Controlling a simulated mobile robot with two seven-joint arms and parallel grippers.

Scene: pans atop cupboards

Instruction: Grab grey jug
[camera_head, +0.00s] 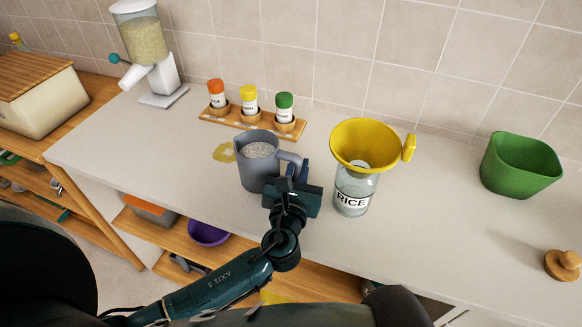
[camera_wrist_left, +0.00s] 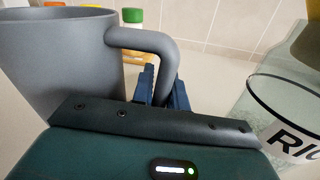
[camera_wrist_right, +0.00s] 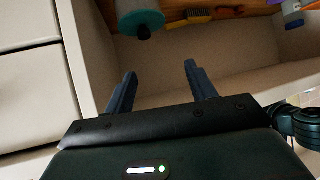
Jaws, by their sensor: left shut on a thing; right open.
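The grey jug (camera_head: 256,165) stands upright on the white counter, with pale grains inside it. Its handle is on its right side. My left gripper (camera_head: 296,172) is at that handle, and its fingers are shut on it. In the left wrist view the jug (camera_wrist_left: 62,58) fills the left side, and the fingers of my left gripper (camera_wrist_left: 164,88) close around the handle's lower part. My right gripper (camera_wrist_right: 156,85) shows only in the right wrist view, open and empty, below counter level by a cupboard.
A glass rice jar (camera_head: 354,193) with a yellow funnel (camera_head: 366,143) on top stands close right of my left gripper. A spice rack (camera_head: 252,122) stands behind the jug. A grain dispenser (camera_head: 150,50) is at the back left, and a green container (camera_head: 520,165) is at the right.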

